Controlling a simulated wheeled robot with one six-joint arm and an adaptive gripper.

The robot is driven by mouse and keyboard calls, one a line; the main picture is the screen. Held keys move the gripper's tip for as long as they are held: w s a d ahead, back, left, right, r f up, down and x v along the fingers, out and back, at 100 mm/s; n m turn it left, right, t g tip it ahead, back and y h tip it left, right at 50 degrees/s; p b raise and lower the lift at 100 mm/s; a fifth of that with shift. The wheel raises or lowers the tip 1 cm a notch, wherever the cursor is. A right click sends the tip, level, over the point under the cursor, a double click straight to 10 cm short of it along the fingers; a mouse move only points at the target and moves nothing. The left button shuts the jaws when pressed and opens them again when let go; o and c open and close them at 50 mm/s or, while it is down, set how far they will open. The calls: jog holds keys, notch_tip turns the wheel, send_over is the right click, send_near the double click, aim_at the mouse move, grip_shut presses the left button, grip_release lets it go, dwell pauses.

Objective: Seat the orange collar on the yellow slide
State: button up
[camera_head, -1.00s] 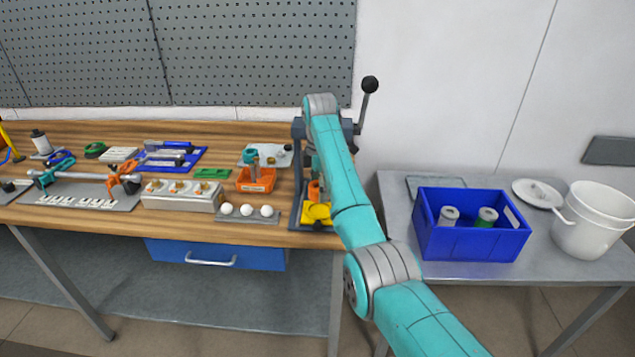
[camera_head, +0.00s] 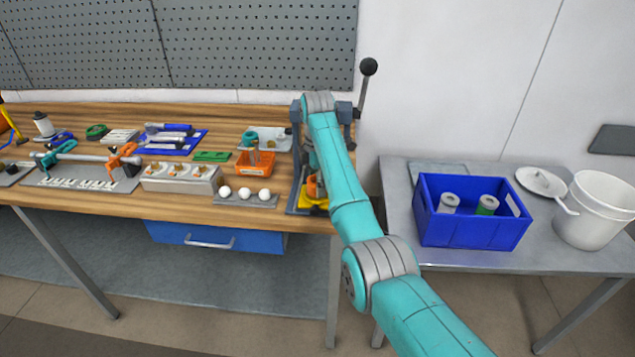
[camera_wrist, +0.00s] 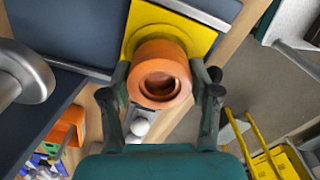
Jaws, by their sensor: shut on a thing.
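The orange collar (camera_wrist: 160,74) is a short ring held between the two fingers of my gripper (camera_wrist: 161,92), which is shut on it. The yellow slide (camera_wrist: 200,28) shows behind the collar in the wrist view, as a flat plate. The collar overlaps it; I cannot tell whether they touch. In the head view the collar (camera_head: 311,187) shows just above the slide (camera_head: 318,205), at the foot of the dark press with the black-knobbed lever (camera_head: 368,66). My arm covers much of the press and the gripper there.
Left of the press are an orange bin (camera_head: 255,165), a strip with white balls (camera_head: 245,194) and a grey block (camera_head: 180,178).

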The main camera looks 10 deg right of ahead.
jog(key=shift+f, duration=0.75)
dwell(1.1)
dwell(0.3)
jog(key=o, duration=1.4)
